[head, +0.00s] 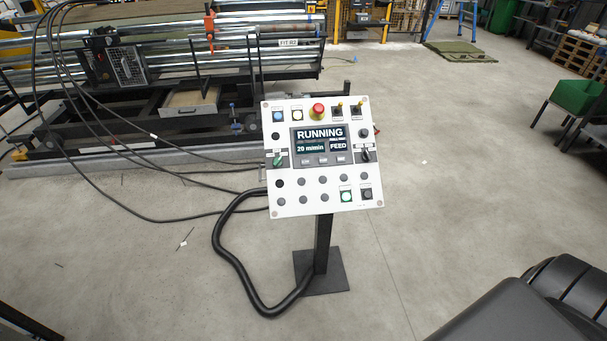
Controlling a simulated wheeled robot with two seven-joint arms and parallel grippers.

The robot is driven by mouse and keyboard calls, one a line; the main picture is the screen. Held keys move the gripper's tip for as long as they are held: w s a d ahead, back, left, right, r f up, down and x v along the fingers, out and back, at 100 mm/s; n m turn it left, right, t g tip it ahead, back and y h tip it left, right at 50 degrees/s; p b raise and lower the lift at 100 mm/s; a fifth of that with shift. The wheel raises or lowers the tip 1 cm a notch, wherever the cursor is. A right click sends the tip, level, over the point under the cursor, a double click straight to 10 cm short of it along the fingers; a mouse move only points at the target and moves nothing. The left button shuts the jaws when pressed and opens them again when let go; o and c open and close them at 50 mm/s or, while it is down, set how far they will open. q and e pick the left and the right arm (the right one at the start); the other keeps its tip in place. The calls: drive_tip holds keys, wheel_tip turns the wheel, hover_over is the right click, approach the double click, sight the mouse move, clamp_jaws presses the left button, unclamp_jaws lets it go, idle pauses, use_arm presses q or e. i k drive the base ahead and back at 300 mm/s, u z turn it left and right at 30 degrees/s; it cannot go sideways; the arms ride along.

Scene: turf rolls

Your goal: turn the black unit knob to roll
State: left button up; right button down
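The white control panel (310,205) stands tilted on a dark post (323,243) in the middle of the head view. Its display (318,140) reads RUNNING, 20 m/min and FEED. A black knob (366,155) sits right of the display, beside the word FEED; its label is too small to read, so I cannot confirm that it is the unit knob. A green knob (278,160) sits left of the display. A red mushroom button (318,111) is at the top, and a green button (346,197) is lit at the bottom. Neither gripper is in view.
A black hose (222,243) loops from the panel to the post's base plate (320,272). Thin cables (130,205) cross the floor towards the machine (150,80) at the back left. A green crate (577,97) is at the right.

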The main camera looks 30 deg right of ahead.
sight(365, 157)
drive_tip(key=z, duration=1.35)
drive_tip(key=k, duration=0.5)
drive_tip(key=z, duration=1.65)
drive_tip(key=i, duration=1.35)
drive_tip(key=u, duration=1.1)
